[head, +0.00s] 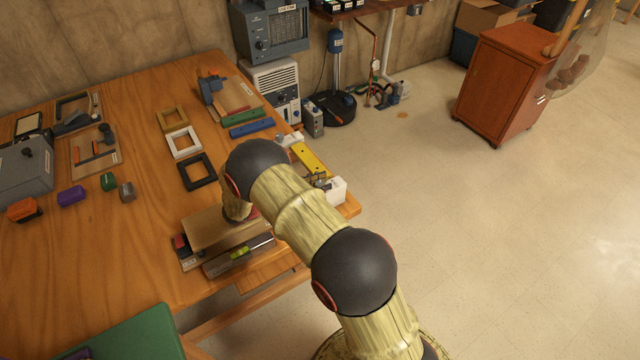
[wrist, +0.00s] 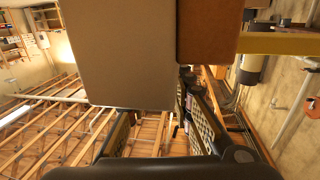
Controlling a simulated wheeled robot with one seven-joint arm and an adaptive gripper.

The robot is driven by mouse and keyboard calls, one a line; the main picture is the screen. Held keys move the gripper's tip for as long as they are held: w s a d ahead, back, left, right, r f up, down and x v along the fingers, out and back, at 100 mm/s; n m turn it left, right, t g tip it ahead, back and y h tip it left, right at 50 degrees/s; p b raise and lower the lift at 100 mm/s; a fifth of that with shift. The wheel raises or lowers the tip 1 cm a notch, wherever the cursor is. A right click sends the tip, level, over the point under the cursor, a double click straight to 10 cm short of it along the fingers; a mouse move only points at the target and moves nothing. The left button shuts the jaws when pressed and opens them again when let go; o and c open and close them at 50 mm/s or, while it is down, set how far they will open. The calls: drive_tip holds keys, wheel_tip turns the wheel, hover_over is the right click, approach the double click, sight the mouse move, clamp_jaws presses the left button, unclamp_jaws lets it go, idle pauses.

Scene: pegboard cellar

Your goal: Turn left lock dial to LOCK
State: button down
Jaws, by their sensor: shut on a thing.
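I cannot clearly make out the left lock dial or its LOCK mark in either view. In the wrist view my gripper (wrist: 157,105) has its two dark fingers on either side of a large pale block (wrist: 125,50), which hides the fingertips. I take the fingers as shut on this block. A brown piece (wrist: 208,30) and a yellow bar (wrist: 275,43) extend to the right of it. In the head view a yellow bar (head: 312,160) lies near the table's right edge, with a white block (head: 336,190) at its near end. My arm partly covers this area.
The wooden table (head: 140,250) holds several frames, including a black one (head: 196,172), and green and blue bars (head: 250,128). A board with a level (head: 240,252) lies close to my arm. A red-brown cabinet (head: 500,85) stands on open floor to the right.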

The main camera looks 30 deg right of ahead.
sight(321, 183)
drive_tip(key=shift+m+g, duration=0.5)
drive_tip(key=shift+g, duration=0.3)
drive_tip(key=c, duration=1.5)
unclamp_jaws()
drive_tip(key=shift+c, duration=0.2)
wheel_tip(321, 183, up, 10)
